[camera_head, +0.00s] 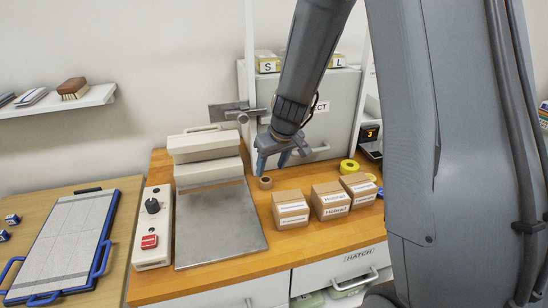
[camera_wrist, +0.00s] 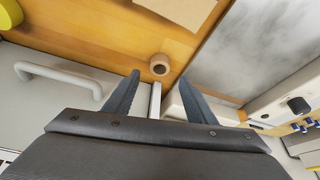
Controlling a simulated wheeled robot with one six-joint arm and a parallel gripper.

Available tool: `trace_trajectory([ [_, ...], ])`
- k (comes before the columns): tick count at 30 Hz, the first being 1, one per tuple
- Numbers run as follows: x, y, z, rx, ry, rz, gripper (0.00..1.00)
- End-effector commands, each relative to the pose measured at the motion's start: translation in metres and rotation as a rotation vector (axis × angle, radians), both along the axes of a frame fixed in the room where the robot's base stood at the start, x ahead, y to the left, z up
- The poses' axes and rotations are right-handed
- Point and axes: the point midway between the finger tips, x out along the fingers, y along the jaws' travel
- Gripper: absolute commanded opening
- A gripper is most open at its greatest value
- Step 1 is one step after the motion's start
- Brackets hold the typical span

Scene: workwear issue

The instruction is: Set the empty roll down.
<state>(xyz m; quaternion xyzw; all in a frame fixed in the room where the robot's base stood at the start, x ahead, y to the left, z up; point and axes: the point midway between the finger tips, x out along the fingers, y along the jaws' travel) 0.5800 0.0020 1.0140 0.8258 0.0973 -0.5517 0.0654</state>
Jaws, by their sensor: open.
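The empty roll, a small brown ring (camera_head: 265,183), stands on the wooden bench top between the metal plate and the nearest cardboard box. In the wrist view the roll (camera_wrist: 159,65) shows its open hole, beyond the fingertips and apart from them. My gripper (camera_head: 272,163) is open and empty, just above and behind the roll in the head view. In the wrist view its two fingers (camera_wrist: 167,93) are spread wide with nothing between them.
Several cardboard boxes (camera_head: 291,209) stand right of the roll, with yellow rolls (camera_head: 349,166) behind them. A metal plate (camera_head: 215,225) with a press lies left, beside a control box (camera_head: 153,225). A grey cabinet (camera_head: 338,105) stands behind. Bare bench lies in front of the roll.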

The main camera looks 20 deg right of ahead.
Motion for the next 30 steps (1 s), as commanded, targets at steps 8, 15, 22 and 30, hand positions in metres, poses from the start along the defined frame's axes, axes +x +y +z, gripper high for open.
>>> trace_trajectory([
  [8, -0.012, -0.003, 0.032, 0.000, -0.002, 0.001, 0.51],
  [15, -0.040, -0.001, 0.041, 0.004, 0.028, -0.022, 0.51],
  [22, -0.151, 0.003, 0.040, -0.003, 0.149, -0.148, 0.51],
  [30, -0.212, -0.001, 0.035, -0.023, 0.210, -0.236, 0.51],
])
